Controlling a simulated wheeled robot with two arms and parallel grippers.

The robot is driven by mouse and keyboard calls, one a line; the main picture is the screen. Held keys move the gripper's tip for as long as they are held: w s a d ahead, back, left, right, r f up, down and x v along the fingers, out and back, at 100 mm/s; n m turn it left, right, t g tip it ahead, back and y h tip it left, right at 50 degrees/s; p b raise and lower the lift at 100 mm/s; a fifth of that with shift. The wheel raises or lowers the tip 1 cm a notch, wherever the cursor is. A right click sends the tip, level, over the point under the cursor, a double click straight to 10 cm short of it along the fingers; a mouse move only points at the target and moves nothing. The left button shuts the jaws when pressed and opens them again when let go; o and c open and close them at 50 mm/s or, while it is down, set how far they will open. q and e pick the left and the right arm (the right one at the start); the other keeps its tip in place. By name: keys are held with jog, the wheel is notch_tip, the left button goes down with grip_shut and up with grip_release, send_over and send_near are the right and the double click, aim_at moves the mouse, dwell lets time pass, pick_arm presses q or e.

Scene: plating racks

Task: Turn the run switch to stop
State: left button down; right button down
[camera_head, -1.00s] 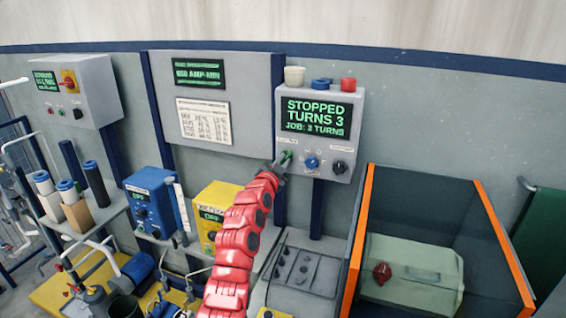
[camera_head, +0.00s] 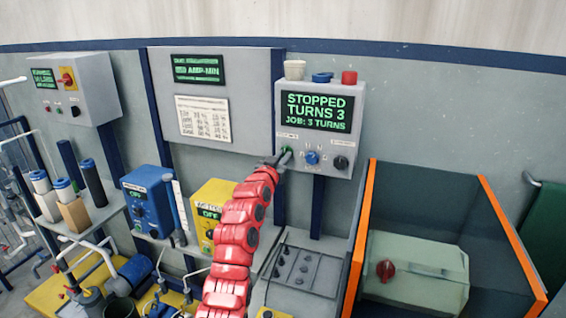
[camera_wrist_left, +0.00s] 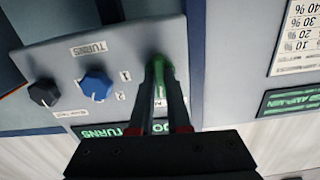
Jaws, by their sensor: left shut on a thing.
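The grey control box (camera_head: 345,92) on the wall has a display (camera_head: 317,112) reading STOPPED, TURNS 3, JOB: 3 TURNS. A row of controls lies below it: a green switch (camera_wrist_left: 162,66) at the left end, a blue knob (camera_head: 312,158), and a black knob (camera_head: 341,163). My left gripper (camera_head: 284,158) reaches up to the green switch. In the left wrist view, its two narrow fingers (camera_wrist_left: 161,84) are shut on the green switch, which hides part of it. The switch's label and exact angle are unclear. My right gripper is out of view.
White, blue and red items (camera_head: 322,78) top the box. An orange-edged bin (camera_head: 360,255) with a grey-green case stands at the right. Blue (camera_head: 150,200) and yellow (camera_head: 212,205) units stand left of my arm. A sloped grey panel (camera_head: 305,272) lies below the box.

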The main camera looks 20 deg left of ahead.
pick_arm(q)
jog(key=shift+n, duration=3.8)
jog(key=shift+f, duration=0.1)
jog(key=c, duration=0.9)
grip_release()
jog(key=shift+s, duration=0.1)
jog(key=s+b, duration=0.1)
jog(key=s, duration=0.4)
jog(key=s+b, duration=0.2)
jog(key=s, duration=0.4)
jog(key=s+b, duration=0.2)
jog(key=s, duration=0.4)
jog(key=shift+s+a, duration=0.15)
jog(key=shift+a, duration=0.15)
